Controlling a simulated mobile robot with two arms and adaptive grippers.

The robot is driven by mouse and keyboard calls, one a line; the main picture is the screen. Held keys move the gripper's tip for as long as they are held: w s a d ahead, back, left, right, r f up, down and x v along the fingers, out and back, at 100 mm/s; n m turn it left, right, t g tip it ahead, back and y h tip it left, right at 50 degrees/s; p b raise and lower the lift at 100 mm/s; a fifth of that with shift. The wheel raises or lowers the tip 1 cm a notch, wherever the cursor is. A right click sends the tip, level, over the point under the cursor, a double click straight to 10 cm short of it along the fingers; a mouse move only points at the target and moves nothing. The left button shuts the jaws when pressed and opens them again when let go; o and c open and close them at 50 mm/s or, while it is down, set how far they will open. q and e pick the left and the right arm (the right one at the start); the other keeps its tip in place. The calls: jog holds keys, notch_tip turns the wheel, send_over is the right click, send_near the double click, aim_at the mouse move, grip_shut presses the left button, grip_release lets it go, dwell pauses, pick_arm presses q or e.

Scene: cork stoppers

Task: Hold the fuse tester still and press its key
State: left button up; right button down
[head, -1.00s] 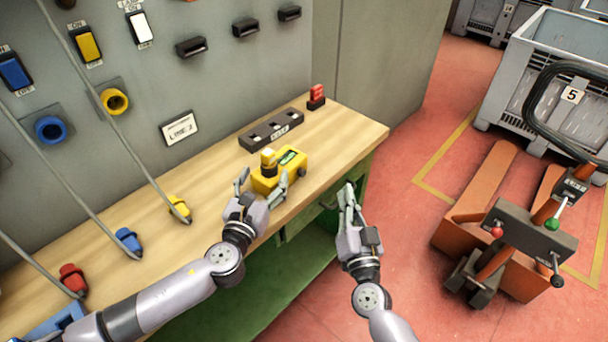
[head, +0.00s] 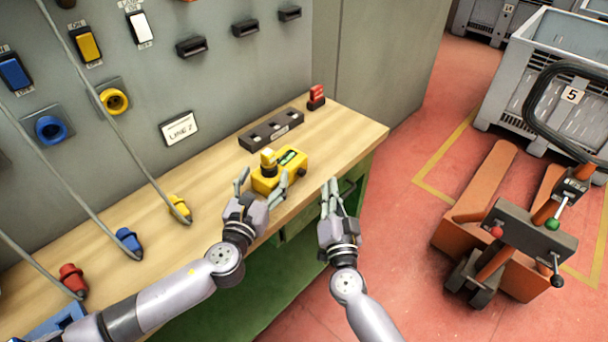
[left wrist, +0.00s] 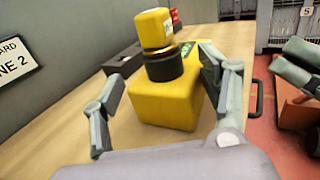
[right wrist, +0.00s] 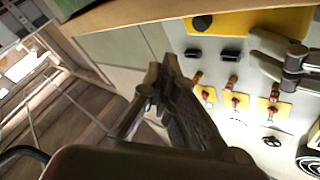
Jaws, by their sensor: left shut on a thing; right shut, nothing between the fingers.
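The yellow fuse tester (head: 291,170) stands on the bench, with a green strip on top and a yellow-topped black collar at its left end. In the left wrist view its yellow body (left wrist: 165,105) sits between the fingers of my left gripper (head: 262,182), which is shut on it. A round dark part shows at its right end; I cannot tell whether it is the key. The yellow body also shows at the top of the right wrist view (right wrist: 250,22). My right gripper (head: 329,184) is shut and empty, right of the tester and apart from it, by the bench's front edge.
A dark socket strip (head: 271,131) lies behind the tester, with a red block (head: 316,97) near the bench's back right. Yellow, blue and red plugs (head: 128,240) with cables lie to the left. A pallet truck (head: 520,235) stands on the floor at right.

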aim_at(311, 189)
jog(key=shift+w+a, duration=0.6)
jog(key=shift+a, duration=0.25)
jog(key=shift+w+a, duration=0.6)
jog(key=shift+a, duration=0.2)
jog(key=shift+w+a, duration=0.25)
jog(key=shift+a, duration=0.05)
dwell(0.3)
jog(key=shift+w+a, duration=0.4)
jog(key=shift+a, duration=0.2)
dwell(1.2)
jog(key=shift+d, duration=0.1)
jog(key=shift+s+d, duration=0.65)
jog(key=shift+d, duration=0.2)
jog(key=s+d, duration=0.1)
jog(key=d, duration=0.1)
jog(key=s+d, duration=0.2)
dwell(0.4)
